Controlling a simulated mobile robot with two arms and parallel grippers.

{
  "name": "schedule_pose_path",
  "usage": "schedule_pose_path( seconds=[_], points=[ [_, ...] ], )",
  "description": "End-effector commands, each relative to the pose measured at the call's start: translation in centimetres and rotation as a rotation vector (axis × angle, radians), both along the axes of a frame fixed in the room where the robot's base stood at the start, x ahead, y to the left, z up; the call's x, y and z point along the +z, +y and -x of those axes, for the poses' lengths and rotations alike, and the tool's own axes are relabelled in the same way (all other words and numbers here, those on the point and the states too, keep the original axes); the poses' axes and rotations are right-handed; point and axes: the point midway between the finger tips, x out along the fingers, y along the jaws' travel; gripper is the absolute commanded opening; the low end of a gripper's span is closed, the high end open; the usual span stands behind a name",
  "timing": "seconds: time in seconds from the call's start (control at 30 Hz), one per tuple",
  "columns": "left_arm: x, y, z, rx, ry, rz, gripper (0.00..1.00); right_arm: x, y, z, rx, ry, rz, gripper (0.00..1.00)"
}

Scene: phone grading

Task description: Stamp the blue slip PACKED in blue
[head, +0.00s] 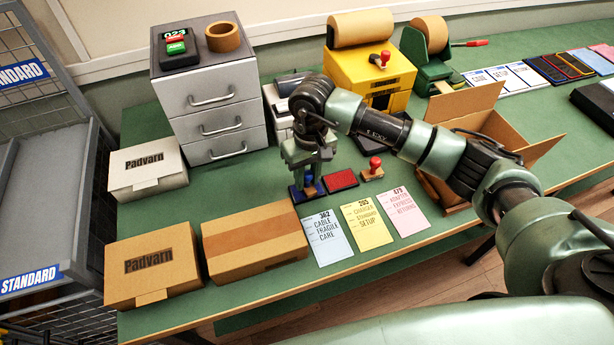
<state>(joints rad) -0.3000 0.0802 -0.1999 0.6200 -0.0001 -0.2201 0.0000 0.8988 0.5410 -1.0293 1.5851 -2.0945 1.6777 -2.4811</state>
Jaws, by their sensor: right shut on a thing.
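The blue slip (327,243) lies flat near the front edge of the green table, with printed lines reading 362, CABLE, FRAGILE, CARE. My right gripper (307,172) points down behind it and is shut on the blue-handled stamp (309,182). The stamp is at the blue ink pad (296,192), left of the red ink pad (340,180). I cannot tell whether the stamp touches the pad. A red-handled stamp (373,168) stands right of the red pad. My left gripper is not in view.
A yellow slip (366,226) and a pink slip (405,212) lie right of the blue one. A closed brown carton (250,244) sits close on its left. Padvarn boxes (152,264), grey drawers (215,118) and an open carton (500,135) stand around.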

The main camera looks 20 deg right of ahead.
Motion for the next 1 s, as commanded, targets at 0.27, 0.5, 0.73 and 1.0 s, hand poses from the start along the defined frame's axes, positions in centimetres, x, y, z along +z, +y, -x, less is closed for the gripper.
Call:
schedule_pose_path(
  seconds=[0.27,0.5,0.73,1.0],
  points=[
    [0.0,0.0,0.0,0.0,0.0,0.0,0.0,-0.3,0.0,0.3,0.002,0.009,0.004,0.0],
    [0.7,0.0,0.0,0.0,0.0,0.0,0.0,1.8,0.0,0.1,0.001,0.004,0.002,0.0],
    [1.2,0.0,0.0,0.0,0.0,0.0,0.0,3.7,-0.1,0.1,0.0,0.002,0.002,0.0],
    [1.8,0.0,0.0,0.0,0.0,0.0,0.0,5.9,0.0,0.0,0.001,0.001,0.001,0.0]
  ],
)
